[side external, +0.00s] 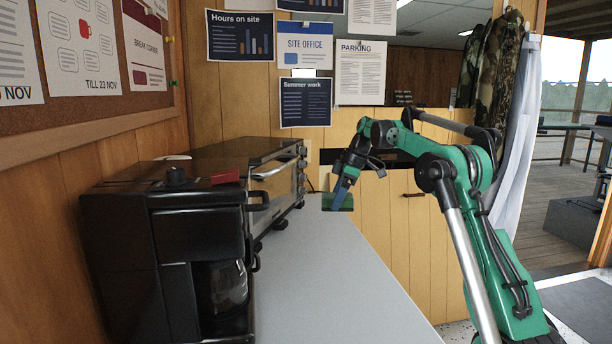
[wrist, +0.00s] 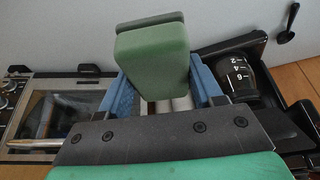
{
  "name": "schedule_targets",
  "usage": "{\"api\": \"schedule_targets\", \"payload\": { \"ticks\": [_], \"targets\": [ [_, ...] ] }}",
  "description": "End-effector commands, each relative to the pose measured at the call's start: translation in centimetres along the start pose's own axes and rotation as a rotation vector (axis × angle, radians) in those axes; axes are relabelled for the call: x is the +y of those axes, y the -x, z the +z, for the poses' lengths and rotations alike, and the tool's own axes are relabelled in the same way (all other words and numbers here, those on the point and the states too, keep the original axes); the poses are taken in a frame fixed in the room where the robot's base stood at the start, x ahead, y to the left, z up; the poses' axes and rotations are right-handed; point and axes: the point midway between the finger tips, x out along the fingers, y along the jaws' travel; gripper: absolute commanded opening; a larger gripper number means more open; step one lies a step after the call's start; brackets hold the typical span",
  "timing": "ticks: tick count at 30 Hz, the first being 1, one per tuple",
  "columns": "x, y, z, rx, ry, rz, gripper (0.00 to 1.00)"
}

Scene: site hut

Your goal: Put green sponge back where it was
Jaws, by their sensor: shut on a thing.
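The green sponge (wrist: 155,62) is a small block with a darker green layer along one side. My gripper (wrist: 160,95) is shut on it, with a blue finger on either side in the wrist view. In the side external view my gripper (side external: 345,186) is at the far end of the grey counter (side external: 315,270), and the sponge (side external: 337,202) shows as a dark green block at its fingertips. I cannot tell whether the sponge touches the counter or hangs just above it.
A black coffee maker (side external: 170,270) with a glass jug stands on the near left, with a dark red object (side external: 226,177) on top. A black toaster oven (side external: 240,155) with a metal handle stands behind it. The counter's middle and right are clear.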

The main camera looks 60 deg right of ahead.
Motion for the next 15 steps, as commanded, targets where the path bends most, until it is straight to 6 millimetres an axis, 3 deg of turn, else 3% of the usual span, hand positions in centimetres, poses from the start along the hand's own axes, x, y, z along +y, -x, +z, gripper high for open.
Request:
{"api": "schedule_targets", "payload": {
  "ticks": [3, 8, 11, 15],
  "targets": [
    [1.3, 1.4, 0.1, 0.008, -0.091, 0.035, 0.17],
    [1.9, 1.7, 0.2, 0.014, -0.144, 0.056, 0.17],
    [2.0, 0.6, 0.7, 0.015, -0.149, 0.057, 0.17],
    [2.0, -2.3, 1.8, 0.015, -0.147, 0.057, 0.17]
  ]
}}
